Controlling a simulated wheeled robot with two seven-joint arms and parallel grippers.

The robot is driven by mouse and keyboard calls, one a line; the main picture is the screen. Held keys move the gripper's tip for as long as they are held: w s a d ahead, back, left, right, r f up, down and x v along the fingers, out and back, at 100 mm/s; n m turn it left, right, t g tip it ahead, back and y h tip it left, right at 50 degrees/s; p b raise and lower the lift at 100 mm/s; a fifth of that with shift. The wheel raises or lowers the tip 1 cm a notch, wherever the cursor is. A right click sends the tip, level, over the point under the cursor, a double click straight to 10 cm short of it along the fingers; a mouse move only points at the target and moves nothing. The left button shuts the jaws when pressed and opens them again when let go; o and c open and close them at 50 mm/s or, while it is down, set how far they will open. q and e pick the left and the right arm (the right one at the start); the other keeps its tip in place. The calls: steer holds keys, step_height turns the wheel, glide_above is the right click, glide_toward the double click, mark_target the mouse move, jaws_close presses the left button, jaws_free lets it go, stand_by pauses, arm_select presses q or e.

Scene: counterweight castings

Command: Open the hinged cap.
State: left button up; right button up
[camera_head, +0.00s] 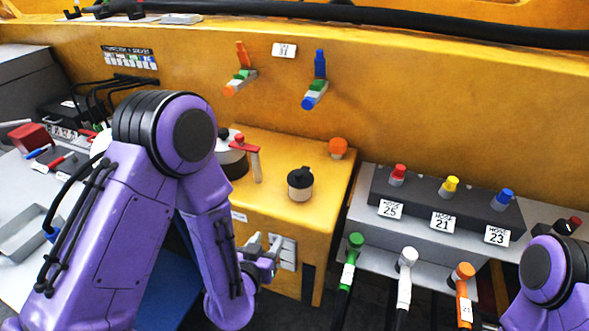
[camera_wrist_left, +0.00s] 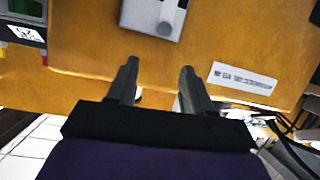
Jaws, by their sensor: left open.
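A round filler neck with a black cap (camera_head: 300,177) stands on top of the yellow block; it looks like the hinged cap and sits down on its pale body (camera_head: 300,193). Its hinge is too small to make out. My left gripper (camera_head: 265,256) is below and in front of it, by the block's front face, apart from the cap. In the left wrist view the two fingers (camera_wrist_left: 159,88) are spread with nothing between them, facing the yellow surface. The cap cannot be made out in that view. My right gripper is out of view; only part of that arm shows.
The yellow block (camera_head: 325,205) also carries a red-handled valve (camera_head: 245,146) and an orange knob (camera_head: 338,148). A light plate (camera_wrist_left: 153,16) is on its front face. A grey connector rack (camera_head: 385,215) stands to the right, with green, white and orange hose ends below.

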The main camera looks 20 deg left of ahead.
mark_target(297, 179)
arm_select(q)
steer(key=w+d+r+m+t+h, duration=0.1)
steer(key=w+d+r+m+t, duration=0.2)
steer(key=r, duration=0.8)
steer(key=shift+n+t, duration=0.5)
steer(key=shift+n, duration=0.1)
steer(key=w+b, duration=0.6)
steer(key=w, duration=0.1)
steer(key=w+b, duration=0.3)
steer(key=w, duration=0.1)
steer(key=shift+w+d+r, duration=0.1)
steer(key=shift+d+r, duration=0.1)
steer(key=shift+d, duration=0.1)
jaws_close()
